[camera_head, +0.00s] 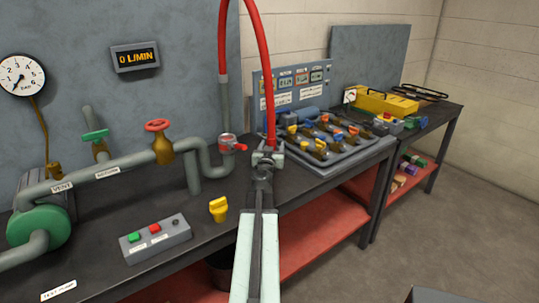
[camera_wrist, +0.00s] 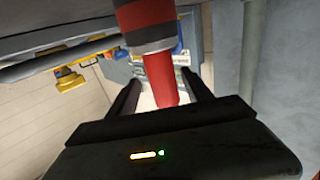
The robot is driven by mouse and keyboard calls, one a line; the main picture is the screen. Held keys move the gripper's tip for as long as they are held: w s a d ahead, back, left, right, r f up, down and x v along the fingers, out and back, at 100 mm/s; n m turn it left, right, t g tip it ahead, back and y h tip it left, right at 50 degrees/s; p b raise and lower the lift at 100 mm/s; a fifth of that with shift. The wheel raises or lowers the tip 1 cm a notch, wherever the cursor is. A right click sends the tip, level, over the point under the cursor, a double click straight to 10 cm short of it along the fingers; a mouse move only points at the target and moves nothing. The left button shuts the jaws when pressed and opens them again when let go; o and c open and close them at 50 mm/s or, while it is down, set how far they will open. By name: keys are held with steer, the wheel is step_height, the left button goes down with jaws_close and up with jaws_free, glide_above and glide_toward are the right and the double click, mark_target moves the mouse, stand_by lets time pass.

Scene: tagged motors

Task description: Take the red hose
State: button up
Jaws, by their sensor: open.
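The red hose (camera_head: 263,60) arcs up out of the top of the head view. One end joins a grey upright pipe (camera_head: 224,110) on the left, and the other hangs down to my gripper (camera_head: 267,157). My gripper is open, its two fingers beside the hose's hanging end. In the wrist view the hose (camera_wrist: 160,78), with a dark collar with a pale ring, comes down from the top between the open fingers of my gripper (camera_wrist: 162,88). Whether either finger touches it I cannot tell.
A bench (camera_head: 110,258) bears grey pipework, a red-handled valve (camera_head: 158,126), a button box (camera_head: 155,238) and a yellow part (camera_head: 218,208). To the right are a tray (camera_head: 325,168) of valves and a yellow toolbox (camera_head: 385,103). Open floor (camera_head: 455,205) lies at right.

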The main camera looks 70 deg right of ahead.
steer(key=shift+w+d, duration=0.2)
steer(key=shift+d, duration=0.25)
steer(key=shift+w+a, duration=0.15)
jaws_close()
step_height(320, 180, up, 18)
steer(key=p, duration=1.8)
